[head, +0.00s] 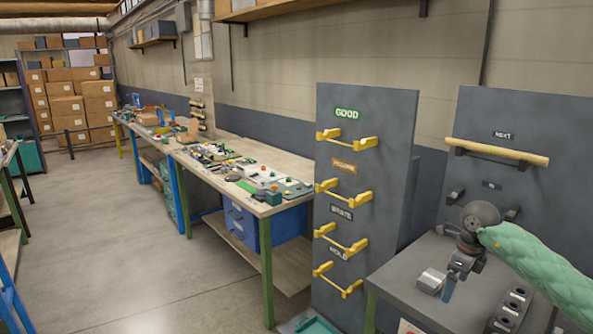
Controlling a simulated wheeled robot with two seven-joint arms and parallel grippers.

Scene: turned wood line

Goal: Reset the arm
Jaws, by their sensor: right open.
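My right arm, in a green sleeve, comes in from the right edge. My right gripper (455,280) points down above the grey bench (405,275) at the lower right. It is open, and I see nothing held in it. A turned wooden rod (500,151) lies across the upper brackets of the grey panel marked NEXT (560,205). The panel's lower pair of brackets looks empty, partly behind my wrist. My left arm and gripper are not in view.
A tall grey panel (365,160) with several pairs of yellow brackets stands left of the bench; its label GOOD (346,113) is on top. A dark holder with round sockets (512,308) lies at the bench front. A long cluttered workbench (215,145) runs back; the floor left of it is clear.

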